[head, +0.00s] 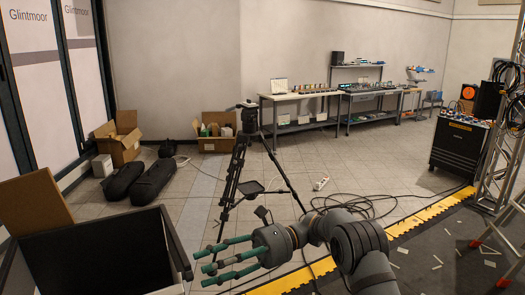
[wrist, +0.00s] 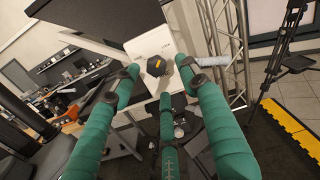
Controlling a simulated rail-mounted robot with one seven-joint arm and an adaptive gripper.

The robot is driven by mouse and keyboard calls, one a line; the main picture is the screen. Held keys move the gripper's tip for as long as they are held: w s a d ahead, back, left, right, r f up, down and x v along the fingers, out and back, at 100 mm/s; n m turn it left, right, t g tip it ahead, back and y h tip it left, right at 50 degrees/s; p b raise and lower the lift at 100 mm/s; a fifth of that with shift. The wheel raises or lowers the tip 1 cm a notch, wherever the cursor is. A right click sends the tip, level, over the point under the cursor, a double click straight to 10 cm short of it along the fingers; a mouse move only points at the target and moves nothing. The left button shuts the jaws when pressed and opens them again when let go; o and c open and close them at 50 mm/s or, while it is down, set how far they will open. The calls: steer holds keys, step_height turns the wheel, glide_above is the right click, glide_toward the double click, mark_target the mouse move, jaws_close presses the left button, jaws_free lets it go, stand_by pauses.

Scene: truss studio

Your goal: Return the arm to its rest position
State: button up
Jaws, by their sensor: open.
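My gripper (head: 207,267) shows at the bottom middle of the head view, with green sleeved fingers spread apart and pointing left. It is open, with nothing between the fingers. My arm reaches in from the lower right, bent at dark grey joints. In the wrist view the green fingers of my gripper (wrist: 157,85) stand apart. Beyond them is a white surface (wrist: 150,47) with a dark round knob-like thing (wrist: 156,66) on it. The fingers appear apart from both, though the distance is hard to judge.
A large open black case (head: 95,250) stands left of my gripper. A camera tripod (head: 238,165) stands behind it. Cables (head: 350,203) lie on the floor near yellow-edged matting (head: 430,212). A metal truss (head: 497,165) rises at right.

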steer(key=a+m+p, duration=0.1)
steer(key=m+p, duration=0.1)
steer(key=m, duration=0.2)
steer(key=s+a+m+p, duration=0.1)
steer(key=m+p, duration=0.1)
steer(key=m, duration=0.2)
steer(key=s+a+m+p, duration=0.1)
steer(key=m+p, duration=0.1)
steer(key=m, duration=0.2)
steer(key=shift+s+r+m+p, duration=0.15)
steer(key=shift+r+m+p, duration=0.2)
steer(key=shift+m+p, duration=0.05)
steer(key=m+p, duration=0.2)
steer(key=m, duration=0.2)
steer(key=shift+d, duration=0.2)
steer(key=m, duration=0.1)
glide_toward(192, 273)
steer(key=f, duration=0.1)
steer(key=shift+w+a, duration=0.2)
steer(key=shift+w, duration=0.2)
steer(key=shift+s+f, duration=0.1)
